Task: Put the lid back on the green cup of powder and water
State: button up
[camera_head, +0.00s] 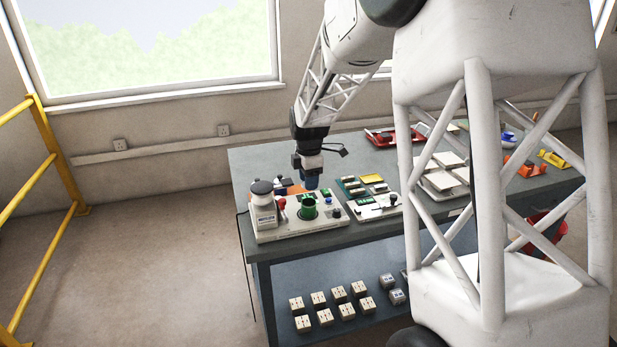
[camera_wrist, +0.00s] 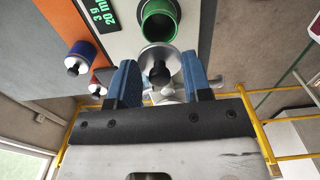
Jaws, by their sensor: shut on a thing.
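The green cup (camera_head: 308,211) stands on the light testing panel (camera_head: 345,222); it also shows in the wrist view (camera_wrist: 160,20), where its mouth is uncovered. My gripper (camera_head: 312,185) is above the cup, pointing down. In the wrist view my gripper (camera_wrist: 160,84) has its blue fingers around the black knob of a silver round lid (camera_wrist: 160,58), shut on it. The lid appears just beside the cup's rim in that view, overlapping its near edge; the gap in height cannot be told. In the head view the lid is not clear.
A blue cup with a silver lid (camera_wrist: 82,58) stands on the orange area at left in the wrist view. A white device with a black top (camera_head: 262,205) stands on the panel's left.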

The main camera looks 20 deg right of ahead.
jog(key=shift+f, duration=2.75)
jog(key=shift+f, duration=0.2)
dwell(0.6)
jog(key=o, duration=1.4)
jog(key=shift+o, duration=0.2)
jog(key=shift+r, duration=0.15)
jog(key=shift+r, duration=3.35)
jog(key=shift+c, duration=0.3)
